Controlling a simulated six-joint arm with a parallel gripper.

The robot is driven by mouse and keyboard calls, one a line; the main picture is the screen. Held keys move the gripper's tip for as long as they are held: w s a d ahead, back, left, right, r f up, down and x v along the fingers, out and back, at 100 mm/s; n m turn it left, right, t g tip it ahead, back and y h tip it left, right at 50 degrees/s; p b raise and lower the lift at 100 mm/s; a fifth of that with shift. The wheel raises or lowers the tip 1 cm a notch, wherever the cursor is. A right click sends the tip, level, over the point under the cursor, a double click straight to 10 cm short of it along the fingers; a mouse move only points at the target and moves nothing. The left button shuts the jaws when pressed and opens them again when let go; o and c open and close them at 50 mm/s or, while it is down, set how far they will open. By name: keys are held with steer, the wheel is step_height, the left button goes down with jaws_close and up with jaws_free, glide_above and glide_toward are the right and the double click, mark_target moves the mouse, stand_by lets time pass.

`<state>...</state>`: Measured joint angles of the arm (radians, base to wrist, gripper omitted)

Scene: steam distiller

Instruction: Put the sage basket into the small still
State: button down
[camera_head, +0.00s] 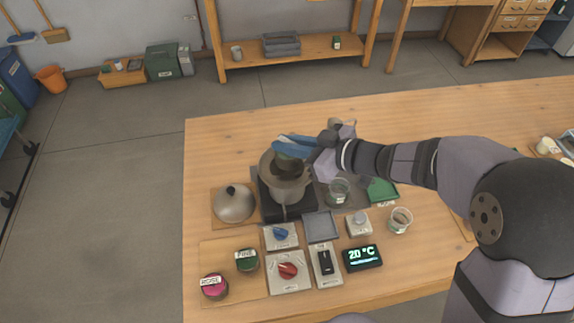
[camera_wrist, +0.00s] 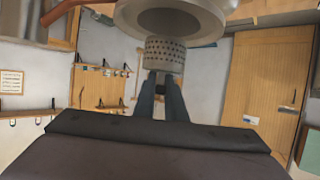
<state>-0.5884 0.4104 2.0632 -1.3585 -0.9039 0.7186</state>
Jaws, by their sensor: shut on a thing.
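The small still (camera_head: 284,188) is a grey-brown metal pot on a black heater (camera_head: 285,208), left of centre on the table. My gripper (camera_head: 297,146) reaches in from the right with its blue fingers over the still's mouth. It is shut on the sage basket, a perforated metal cylinder (camera_wrist: 165,54) at the fingertips in the wrist view. The basket is mostly hidden in the head view. The wrist view shows a round metal rim (camera_wrist: 205,22) overlapping the basket's end. I cannot tell how far the basket is inside the still.
A domed lid (camera_head: 234,204) with a black knob lies left of the still. Jars marked ROSE (camera_head: 214,287) and PINE (camera_head: 246,260) stand at front left. Knob boxes, a switch and a temperature display (camera_head: 362,257) are in front. A glass beaker (camera_head: 339,192) stands to the right.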

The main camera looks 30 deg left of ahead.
mark_target(297, 164)
steer(key=shift+f, duration=3.4)
steer(key=shift+f, duration=0.1)
steer(key=c, duration=1.8)
jaws_free()
steer(key=v, duration=1.2)
steer(key=shift+b, duration=0.35)
